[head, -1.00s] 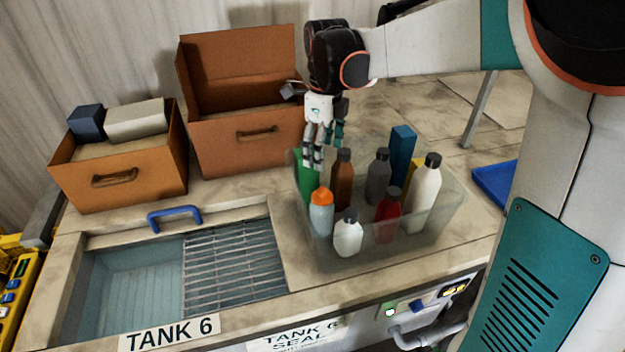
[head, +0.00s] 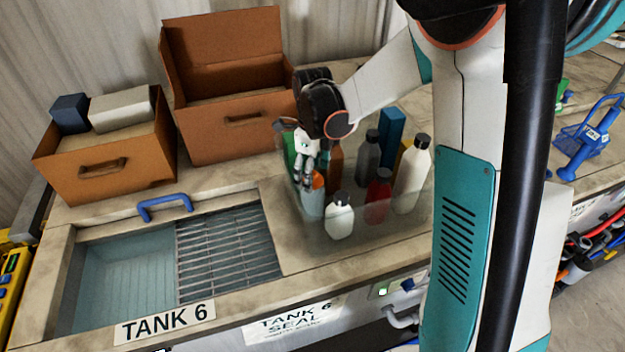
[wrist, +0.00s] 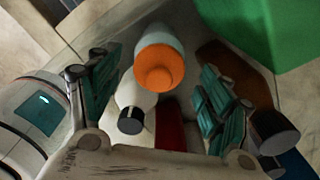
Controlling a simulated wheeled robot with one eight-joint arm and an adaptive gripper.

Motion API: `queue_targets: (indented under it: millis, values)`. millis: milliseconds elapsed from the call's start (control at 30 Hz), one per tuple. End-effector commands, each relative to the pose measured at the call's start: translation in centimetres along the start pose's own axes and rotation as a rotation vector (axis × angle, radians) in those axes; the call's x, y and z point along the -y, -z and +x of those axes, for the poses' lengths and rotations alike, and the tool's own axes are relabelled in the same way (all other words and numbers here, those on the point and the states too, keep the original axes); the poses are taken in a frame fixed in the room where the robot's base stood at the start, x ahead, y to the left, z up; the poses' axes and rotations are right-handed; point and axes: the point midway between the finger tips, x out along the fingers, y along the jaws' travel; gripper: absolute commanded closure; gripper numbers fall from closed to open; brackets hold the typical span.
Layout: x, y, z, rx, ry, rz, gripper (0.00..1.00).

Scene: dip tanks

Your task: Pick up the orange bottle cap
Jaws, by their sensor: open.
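The orange bottle cap (wrist: 160,72) sits on a pale blue bottle, and shows between my open fingers in the wrist view, a little beyond their tips. In the head view the cap (head: 317,180) is partly covered by my gripper (head: 308,178), which hangs fingers-down just above it. The pale blue bottle (head: 312,204) stands upright at the left front of a clear bin (head: 368,238). My gripper (wrist: 158,98) is open and holds nothing. I cannot tell whether a finger touches the cap.
The bin also holds a white bottle (head: 339,217), a red bottle (head: 378,196), a taller white bottle (head: 412,180), a brown bottle (head: 335,165), a grey bottle (head: 368,157) and a blue box (head: 391,135). Brown boxes (head: 230,138) stand behind. A tank (head: 125,275) lies left.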

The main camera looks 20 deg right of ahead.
Motion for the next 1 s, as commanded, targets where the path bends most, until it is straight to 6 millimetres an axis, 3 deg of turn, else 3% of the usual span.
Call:
queue_targets:
  millis: [300,500,1000]
  values:
    - [-0.02,0.02,0.65,0.000,0.000,0.000,0.28]
    - [-0.02,0.02,0.64,0.000,0.000,0.000,0.64]
    - [-0.01,0.02,0.06,0.000,0.000,0.000,0.65]
